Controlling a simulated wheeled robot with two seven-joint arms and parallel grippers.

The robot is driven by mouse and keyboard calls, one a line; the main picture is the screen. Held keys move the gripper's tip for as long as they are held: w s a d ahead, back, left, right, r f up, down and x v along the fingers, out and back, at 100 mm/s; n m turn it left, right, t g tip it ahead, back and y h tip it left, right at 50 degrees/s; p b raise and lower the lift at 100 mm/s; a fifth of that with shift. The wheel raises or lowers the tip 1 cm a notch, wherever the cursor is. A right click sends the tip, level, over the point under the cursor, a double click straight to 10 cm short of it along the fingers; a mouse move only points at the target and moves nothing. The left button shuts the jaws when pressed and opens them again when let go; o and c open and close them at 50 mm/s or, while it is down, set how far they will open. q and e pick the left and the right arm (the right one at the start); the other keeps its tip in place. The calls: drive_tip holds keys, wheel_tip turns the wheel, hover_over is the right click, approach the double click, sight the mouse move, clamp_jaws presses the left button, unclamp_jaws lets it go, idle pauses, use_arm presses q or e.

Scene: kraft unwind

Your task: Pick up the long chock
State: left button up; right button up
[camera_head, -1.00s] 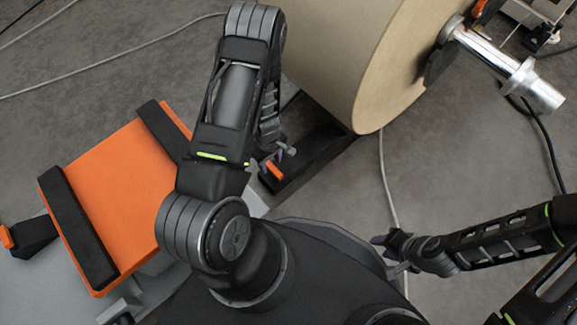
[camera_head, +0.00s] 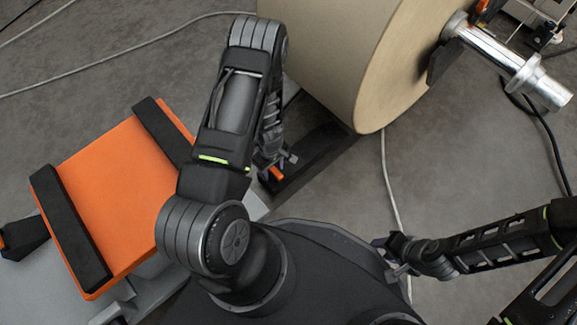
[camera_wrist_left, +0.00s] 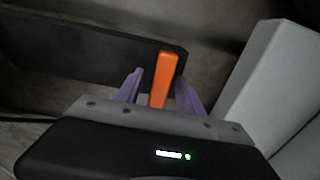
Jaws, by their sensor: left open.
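A long black chock (camera_head: 318,160) with an orange handle (camera_head: 276,173) lies on the floor under the big roll in the head view. In the left wrist view the chock (camera_wrist_left: 90,48) is a dark bar across the top, and its orange handle (camera_wrist_left: 164,80) stands between my left fingers. My left gripper (camera_wrist_left: 160,88) is open, its purple fingers on either side of the handle with small gaps showing. In the head view my left gripper (camera_head: 280,161) is partly hidden by its arm. My right gripper (camera_head: 388,256) is far from the chock, at lower right; its opening is unclear.
The large kraft roll (camera_head: 350,60) on a metal shaft (camera_head: 505,62) stands just above the chock. An orange padded platform (camera_head: 118,195) with black bars is at left, beside another black piece (camera_head: 25,238). A pale grey block (camera_wrist_left: 265,85) is close right of my left fingers. Cables cross the floor.

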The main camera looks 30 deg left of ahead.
use_arm(q)
clamp_jaws()
idle(0.4)
